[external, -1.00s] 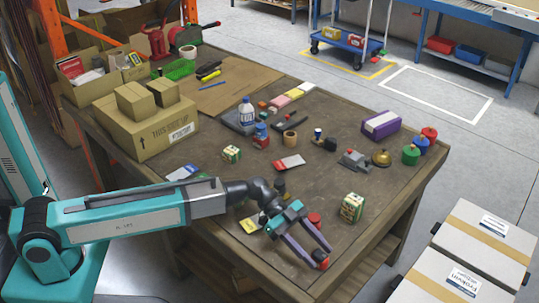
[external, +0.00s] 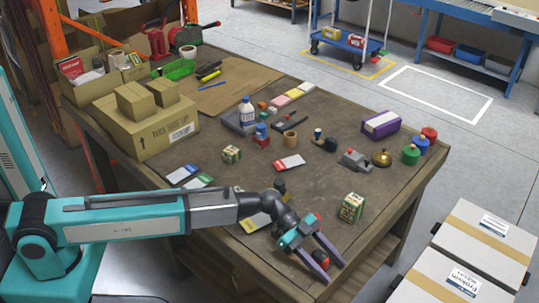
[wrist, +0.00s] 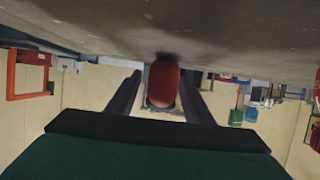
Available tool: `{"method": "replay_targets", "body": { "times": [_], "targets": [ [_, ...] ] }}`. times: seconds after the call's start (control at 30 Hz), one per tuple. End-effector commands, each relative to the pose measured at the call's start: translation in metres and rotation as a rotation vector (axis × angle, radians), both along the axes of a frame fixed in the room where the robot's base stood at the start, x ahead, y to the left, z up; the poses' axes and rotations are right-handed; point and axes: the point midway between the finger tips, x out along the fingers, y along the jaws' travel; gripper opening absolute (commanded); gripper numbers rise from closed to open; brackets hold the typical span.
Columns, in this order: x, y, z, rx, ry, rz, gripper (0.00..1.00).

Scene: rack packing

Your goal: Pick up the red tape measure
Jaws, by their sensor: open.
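The red tape measure (external: 321,257) lies on the table near its front right edge. In the wrist view it appears as a rounded red shape (wrist: 163,84) between my two fingers. My gripper (external: 336,269) is open and low over the table, with one finger on each side of the tape measure. In the wrist view the fingers stand apart from it, with a gap visible on both sides. Part of it is hidden by my gripper in the external view.
A green and cream box (external: 352,207) stands to the right of my gripper. A yellow-and-white card (external: 254,223) lies to the left. A purple box (external: 381,124), a brass bell (external: 381,158) and several small items stand farther back. The wooden table (external: 395,200) is bare at right.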

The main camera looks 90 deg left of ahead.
Motion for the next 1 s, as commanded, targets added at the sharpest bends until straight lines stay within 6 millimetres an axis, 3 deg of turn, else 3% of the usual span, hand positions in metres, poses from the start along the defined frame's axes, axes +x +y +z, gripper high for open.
{"method": "replay_targets", "body": {
  "times": [0.6, 0.87, 1.0],
  "targets": [
    [0.0020, -0.0022, -0.0014, 0.000, 0.000, 0.000, 0.47],
    [0.0020, -0.0022, -0.0014, 0.000, 0.000, 0.000, 0.03],
    [0.0021, -0.0023, -0.0009, -0.001, -0.001, 0.000, 0.00]
  ]
}}
